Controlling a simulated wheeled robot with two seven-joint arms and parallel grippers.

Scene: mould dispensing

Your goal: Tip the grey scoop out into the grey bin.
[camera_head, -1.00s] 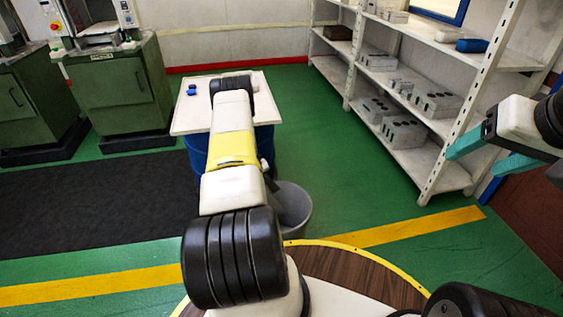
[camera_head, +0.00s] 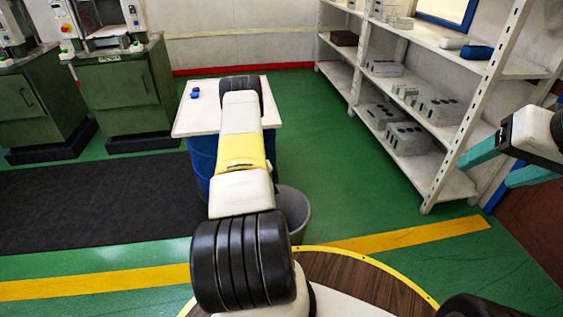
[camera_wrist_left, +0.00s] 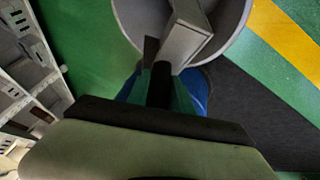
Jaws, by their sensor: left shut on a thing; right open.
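The grey bin (camera_head: 297,212) stands on the floor just right of my left arm, which hides part of it. In the left wrist view, the bin's round opening (camera_wrist_left: 230,22) is at the top. My left gripper (camera_wrist_left: 161,92) is shut on the dark handle of the grey scoop (camera_wrist_left: 186,42). The scoop overlaps the bin's opening there; its contents cannot be made out. In the head view, the left gripper and scoop are hidden behind my arm. My right gripper (camera_head: 497,166) is open and empty at the right, its teal fingers apart.
A blue drum (camera_head: 202,158) with a pale board (camera_head: 190,118) on top stands behind my left arm; small blue pieces (camera_head: 195,92) lie on it. Shelving (camera_head: 440,120) with grey blocks is at the right. Green machines (camera_head: 125,95) stand back left. Open green floor lies between.

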